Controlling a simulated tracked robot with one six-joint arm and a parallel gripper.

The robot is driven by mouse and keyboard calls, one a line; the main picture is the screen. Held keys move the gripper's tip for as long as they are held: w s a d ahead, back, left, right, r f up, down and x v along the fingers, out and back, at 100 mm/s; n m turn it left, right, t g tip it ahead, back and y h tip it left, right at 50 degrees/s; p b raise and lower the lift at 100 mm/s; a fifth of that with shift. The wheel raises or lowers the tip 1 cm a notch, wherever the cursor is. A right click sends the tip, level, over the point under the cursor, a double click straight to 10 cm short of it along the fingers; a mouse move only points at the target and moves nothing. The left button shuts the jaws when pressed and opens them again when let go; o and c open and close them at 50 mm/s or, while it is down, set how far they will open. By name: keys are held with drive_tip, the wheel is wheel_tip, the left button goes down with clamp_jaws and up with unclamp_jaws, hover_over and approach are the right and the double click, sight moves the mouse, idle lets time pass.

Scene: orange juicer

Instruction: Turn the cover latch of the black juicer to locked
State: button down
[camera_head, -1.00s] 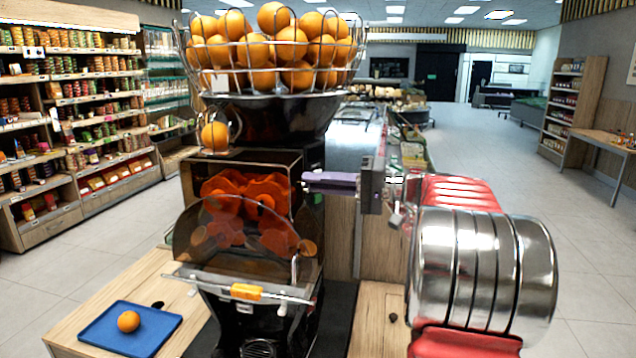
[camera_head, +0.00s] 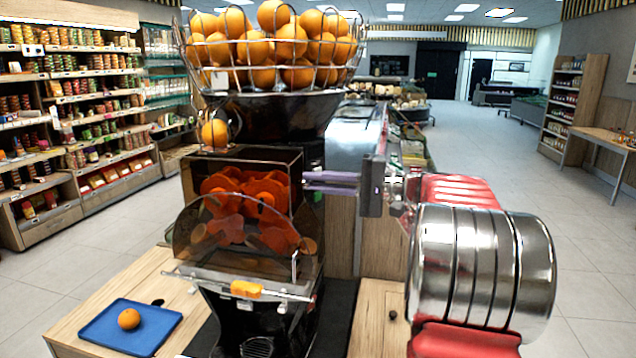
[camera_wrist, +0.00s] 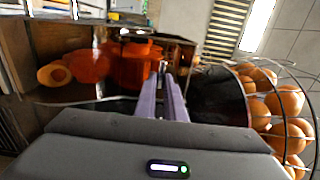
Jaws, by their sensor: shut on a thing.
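The black juicer (camera_head: 275,120) stands on the wooden counter, with orange-red pressing drums (camera_head: 245,192) inside its open-fronted housing. Its smoky clear cover (camera_head: 200,235) sits in front and below, tilted outward, with an orange grip (camera_head: 246,289) on its lower bar. My gripper (camera_head: 306,182) reaches in from the right with two purple fingers, its tips at the housing's right front edge. In the wrist view, the fingers (camera_wrist: 166,78) close together around a small metallic piece (camera_wrist: 163,66), which looks like the cover latch. The fingertips mostly hide it, so its angle is unclear.
A wire basket of oranges (camera_head: 270,40) is above the juicer. A blue tray (camera_head: 105,330) with one orange (camera_head: 129,319) lies on the counter at left. Shelves (camera_head: 80,110) stand at far left. The aisle floor at right is open.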

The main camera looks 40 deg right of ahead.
drive_tip(key=shift+d+f, duration=0.1)
drive_tip(key=shift+f, duration=0.05)
drive_tip(key=c, duration=1.8)
unclamp_jaws()
drive_tip(key=shift+c, duration=0.2)
drive_tip(key=v, duration=1.3)
drive_tip(key=shift+s+d, duration=0.2)
drive_tip(key=shift+s, duration=0.05)
